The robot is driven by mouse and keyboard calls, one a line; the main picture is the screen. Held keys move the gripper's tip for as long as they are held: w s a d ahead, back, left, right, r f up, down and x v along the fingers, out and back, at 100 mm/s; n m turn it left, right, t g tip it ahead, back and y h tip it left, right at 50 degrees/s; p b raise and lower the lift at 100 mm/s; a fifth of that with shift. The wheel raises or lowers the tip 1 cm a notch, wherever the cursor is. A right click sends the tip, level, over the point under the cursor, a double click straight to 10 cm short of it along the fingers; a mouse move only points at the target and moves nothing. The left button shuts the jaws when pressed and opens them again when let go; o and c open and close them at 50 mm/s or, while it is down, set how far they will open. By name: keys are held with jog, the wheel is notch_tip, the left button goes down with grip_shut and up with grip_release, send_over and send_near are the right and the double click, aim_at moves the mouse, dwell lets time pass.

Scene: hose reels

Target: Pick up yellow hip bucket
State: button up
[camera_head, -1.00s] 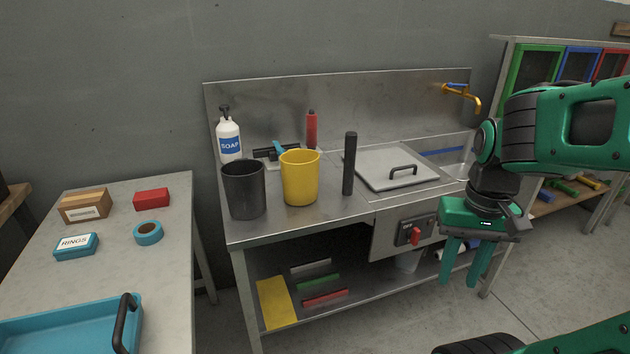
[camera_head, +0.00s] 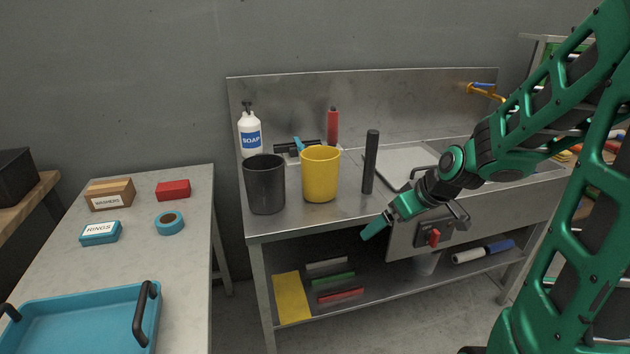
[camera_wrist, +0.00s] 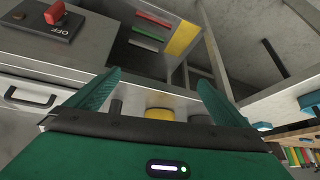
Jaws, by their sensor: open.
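The yellow bucket (camera_head: 320,175) stands upright on the steel sink counter, between a dark grey bucket (camera_head: 265,185) on its left and a black upright cylinder (camera_head: 370,162) on its right. My gripper (camera_head: 376,228) is in front of the counter's front edge, to the right of the yellow bucket and lower than it, pointing left. It is apart from the bucket and empty. In the wrist view my gripper (camera_wrist: 160,95) has its fingers spread wide. The yellow bucket (camera_wrist: 159,113) shows between them, mostly hidden behind my gripper's body.
A soap bottle (camera_head: 250,135) and a red bottle (camera_head: 332,127) stand behind the buckets. The counter's front panel carries a red switch (camera_head: 433,237). A side table at left holds a blue tray (camera_head: 150,325) and small boxes. The floor gap between tables is clear.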

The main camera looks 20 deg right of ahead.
jog(key=w+a+n+t+y, duration=0.2)
jog(key=w+a+t+y, duration=0.15)
jog(key=w+a, duration=0.45)
jog(key=t, duration=0.3)
send_near(330, 181)
jog(key=w+a+f, duration=0.2)
jog(key=shift+w+f, duration=0.2)
jog(key=shift+f, duration=0.1)
jog(key=shift+w+d+r+t, duration=0.1)
jog(key=shift+w+r+t, duration=0.2)
jog(key=shift+w, duration=0.3)
jog(key=x, duration=0.5)
jog(key=shift+w, duration=0.3)
jog(key=shift+x, duration=2.6)
jog(key=shift+f, duration=0.1)
jog(key=shift+c, duration=0.6)
jog(key=shift+d, duration=0.1)
jog(key=c, duration=1)
